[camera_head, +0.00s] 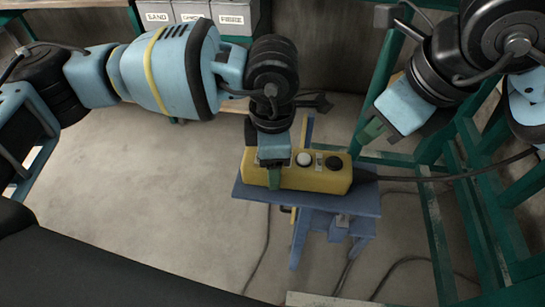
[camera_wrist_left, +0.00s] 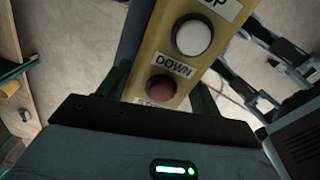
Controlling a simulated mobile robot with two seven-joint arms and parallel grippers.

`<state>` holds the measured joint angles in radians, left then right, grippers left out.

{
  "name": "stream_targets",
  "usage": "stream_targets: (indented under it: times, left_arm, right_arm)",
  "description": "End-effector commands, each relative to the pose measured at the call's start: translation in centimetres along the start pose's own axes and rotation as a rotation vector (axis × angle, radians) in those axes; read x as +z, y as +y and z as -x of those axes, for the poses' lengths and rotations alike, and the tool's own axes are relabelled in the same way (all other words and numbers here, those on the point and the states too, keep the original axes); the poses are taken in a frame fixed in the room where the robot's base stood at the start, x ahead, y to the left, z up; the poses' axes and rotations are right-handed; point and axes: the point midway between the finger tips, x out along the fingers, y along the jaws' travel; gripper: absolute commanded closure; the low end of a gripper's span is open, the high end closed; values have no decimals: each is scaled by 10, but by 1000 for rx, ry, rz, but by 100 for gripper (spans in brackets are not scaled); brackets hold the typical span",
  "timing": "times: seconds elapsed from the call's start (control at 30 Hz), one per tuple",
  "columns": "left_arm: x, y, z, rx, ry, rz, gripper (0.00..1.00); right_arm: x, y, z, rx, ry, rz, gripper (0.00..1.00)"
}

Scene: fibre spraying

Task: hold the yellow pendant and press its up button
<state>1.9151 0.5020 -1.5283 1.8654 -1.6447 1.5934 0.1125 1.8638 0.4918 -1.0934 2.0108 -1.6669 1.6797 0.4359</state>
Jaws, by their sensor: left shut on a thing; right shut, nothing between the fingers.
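The yellow pendant (camera_head: 312,178) lies over the blue stand, with a white button (camera_head: 304,159) and a black button (camera_head: 334,163) on top. My left gripper (camera_head: 273,174) is shut around its left end. In the left wrist view the pendant (camera_wrist_left: 150,45) runs between the green fingers, with the white button (camera_wrist_left: 193,36) and a red button (camera_wrist_left: 162,87). A DOWN label (camera_wrist_left: 174,66) sits between these two; a partly cut-off UP label (camera_wrist_left: 216,7) is beyond the white one. My right gripper (camera_head: 372,131) is shut and empty, above and right of the pendant, apart from it.
A blue stand (camera_head: 362,202) is under the pendant. A black cable (camera_head: 450,175) leaves the pendant's right end. Green frame posts (camera_head: 440,240) stand at the right. Grey labelled bins (camera_head: 232,18) are at the back. Bare floor (camera_head: 140,190) lies left of the stand.

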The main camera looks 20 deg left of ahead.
Motion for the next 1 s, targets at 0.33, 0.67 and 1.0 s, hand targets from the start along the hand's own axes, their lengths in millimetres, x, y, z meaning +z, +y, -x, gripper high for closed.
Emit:
stream_targets:
  times: [0.33, 0.67, 1.0]
  left_arm:
    - [0, 0, 1, 1, -1, 0, 70]
    - [0, 0, 1, 1, -1, 0, 70]
    - [0, 0, 1, 1, -1, 0, 70]
  right_arm:
    - [0, 0, 0, 0, 0, 0, 100]
    - [0, 0, 0, 0, 0, 0, 100]
    - [6, 2, -3, -21, -64, 104, 100]
